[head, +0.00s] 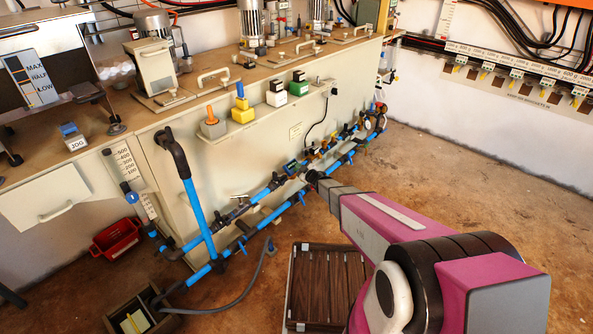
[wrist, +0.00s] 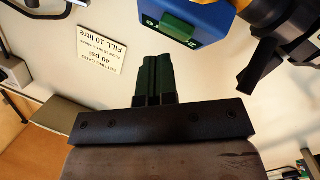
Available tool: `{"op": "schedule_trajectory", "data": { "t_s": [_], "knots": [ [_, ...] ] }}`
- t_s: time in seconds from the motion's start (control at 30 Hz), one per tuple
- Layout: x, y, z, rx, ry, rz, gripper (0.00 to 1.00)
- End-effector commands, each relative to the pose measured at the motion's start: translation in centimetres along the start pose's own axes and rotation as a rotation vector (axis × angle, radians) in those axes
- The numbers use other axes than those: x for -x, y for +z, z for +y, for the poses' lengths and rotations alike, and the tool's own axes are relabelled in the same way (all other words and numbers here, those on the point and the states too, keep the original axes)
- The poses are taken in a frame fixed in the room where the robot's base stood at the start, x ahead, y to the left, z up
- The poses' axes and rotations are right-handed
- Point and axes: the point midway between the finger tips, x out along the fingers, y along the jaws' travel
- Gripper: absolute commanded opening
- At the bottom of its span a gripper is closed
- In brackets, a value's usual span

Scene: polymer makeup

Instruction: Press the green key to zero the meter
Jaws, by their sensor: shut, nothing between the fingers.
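A blue meter box (wrist: 208,18) shows upside down at the top of the wrist view. A green key (wrist: 172,27) with white lettering is on its near edge. My gripper (wrist: 157,60) is shut and empty, its two dark fingers side by side. The fingertips appear just below and left of the green key in that view; I cannot tell whether they touch it. In the head view, the meter (head: 292,167) is small on the blue pipe line, and my arm reaches toward it. My fingertips are too small to make out there.
A setting card (wrist: 85,47) is on the cream panel beside the meter. Yellow and black fittings (wrist: 275,35) crowd the right of the wrist view. Blue pipes (head: 198,215) run along the bench front. A slatted wooden platform (head: 325,275) lies on the floor.

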Motion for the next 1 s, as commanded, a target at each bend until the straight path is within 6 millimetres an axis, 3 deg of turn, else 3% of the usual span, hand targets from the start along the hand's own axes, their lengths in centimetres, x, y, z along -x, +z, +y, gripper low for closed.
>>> {"op": "schedule_trajectory", "data": {
  "t_s": [1.0],
  "knots": [
    [-0.81,0.58,-0.58,0.000,0.000,0.000,0.00]
  ]
}}
